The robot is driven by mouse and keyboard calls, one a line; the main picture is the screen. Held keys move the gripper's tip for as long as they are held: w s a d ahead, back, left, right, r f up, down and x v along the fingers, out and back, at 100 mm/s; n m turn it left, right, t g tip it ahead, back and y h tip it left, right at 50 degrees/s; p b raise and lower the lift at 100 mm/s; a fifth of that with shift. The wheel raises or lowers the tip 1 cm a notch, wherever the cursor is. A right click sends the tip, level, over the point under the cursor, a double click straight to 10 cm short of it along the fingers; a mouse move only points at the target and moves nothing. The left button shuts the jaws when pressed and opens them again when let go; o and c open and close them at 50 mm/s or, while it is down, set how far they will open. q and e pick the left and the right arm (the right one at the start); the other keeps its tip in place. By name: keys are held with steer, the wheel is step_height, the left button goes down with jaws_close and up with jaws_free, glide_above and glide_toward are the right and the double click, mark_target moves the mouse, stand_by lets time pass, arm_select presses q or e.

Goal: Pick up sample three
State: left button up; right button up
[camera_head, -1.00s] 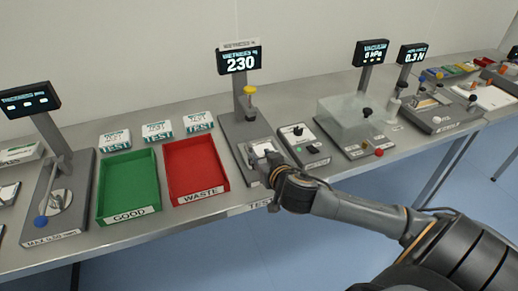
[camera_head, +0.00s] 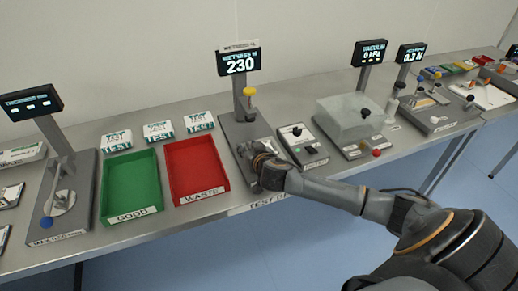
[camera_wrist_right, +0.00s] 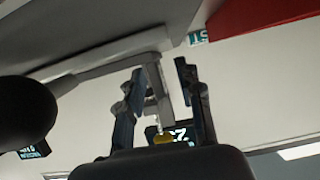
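My right gripper (camera_head: 258,152) is over the base of the middle device with the "230" display (camera_head: 239,63). In the right wrist view its two fingers (camera_wrist_right: 163,95) stand apart, with no object seen between them. The device's grey post and yellow knob (camera_wrist_right: 163,137) show behind the fingers. The gripper covers the device's plate, so I cannot tell what lies under it. Three white "TEST" packs (camera_head: 158,131) stand behind the trays; no label reading sample three is legible. My left gripper is not in view.
A green GOOD tray (camera_head: 131,213) and a red WASTE tray (camera_head: 197,195), both empty, lie left of the device. A switch box (camera_head: 303,147) and a clear-covered vacuum unit (camera_head: 345,120) stand to its right. A thickness gauge (camera_head: 60,200) stands at left.

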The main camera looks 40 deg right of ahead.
jaws_close()
steer(key=shift+r, duration=0.1)
stand_by(0.3)
